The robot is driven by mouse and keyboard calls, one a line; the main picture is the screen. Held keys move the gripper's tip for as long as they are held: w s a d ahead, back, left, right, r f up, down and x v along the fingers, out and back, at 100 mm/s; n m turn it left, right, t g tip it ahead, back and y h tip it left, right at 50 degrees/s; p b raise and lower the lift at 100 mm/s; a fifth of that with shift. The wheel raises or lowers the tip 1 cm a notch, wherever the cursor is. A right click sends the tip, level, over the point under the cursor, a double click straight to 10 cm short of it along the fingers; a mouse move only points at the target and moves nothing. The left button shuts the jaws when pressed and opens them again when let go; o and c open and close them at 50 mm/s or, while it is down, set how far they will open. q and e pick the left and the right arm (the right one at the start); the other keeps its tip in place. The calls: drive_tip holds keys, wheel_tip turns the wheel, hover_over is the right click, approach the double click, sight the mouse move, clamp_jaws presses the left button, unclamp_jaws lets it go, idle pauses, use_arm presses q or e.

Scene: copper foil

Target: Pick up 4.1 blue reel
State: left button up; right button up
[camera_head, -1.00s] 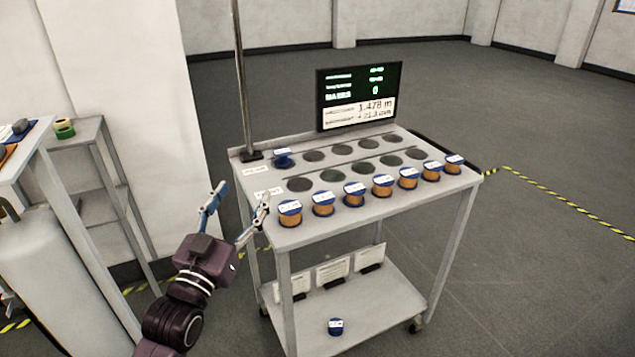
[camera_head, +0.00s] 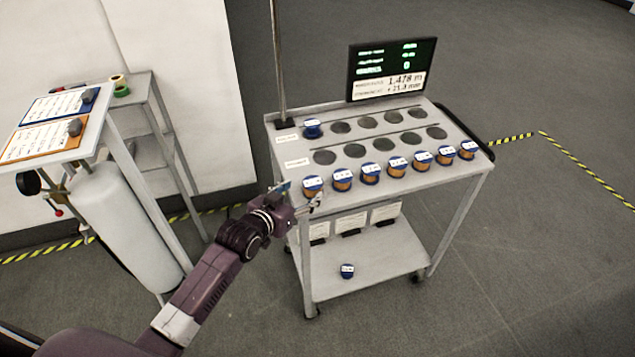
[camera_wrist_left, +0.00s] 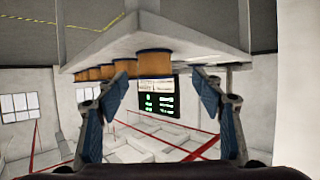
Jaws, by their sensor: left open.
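Several copper-wound reels with blue rims stand in a row along the cart's front edge; the leftmost reel (camera_head: 313,187) is nearest my left gripper (camera_head: 298,195). One blue reel (camera_head: 312,128) sits at the left end of the back row of holes. Another blue reel (camera_head: 347,271) is on the lower shelf. The labels are too small to read, so I cannot tell which is 4.1. My left gripper is open and empty by the cart's front left corner. In the left wrist view, the nearest reel (camera_wrist_left: 155,64) shows beyond the open fingers (camera_wrist_left: 160,90).
The cart top (camera_head: 400,183) has two rows of dark round holes, mostly empty. A display (camera_head: 390,70) and a pole (camera_head: 277,60) stand at its back. Left are a side table with clipboards (camera_head: 50,105), a white cylinder (camera_head: 125,222) and a shelf rack (camera_head: 155,120).

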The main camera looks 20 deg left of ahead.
sight(313, 186)
use_arm(q)
drive_tip(key=shift+d+p+x, duration=0.2)
drive_tip(key=shift+p+x, duration=0.1)
drive_tip(key=shift+x, duration=1.3)
drive_tip(key=shift+d+p+x, duration=0.2)
drive_tip(key=shift+p+x, duration=0.1)
drive_tip(key=shift+x, duration=1.25)
drive_tip(key=shift+s, duration=0.15)
drive_tip(key=shift+c, duration=0.6)
drive_tip(key=c, duration=1.2)
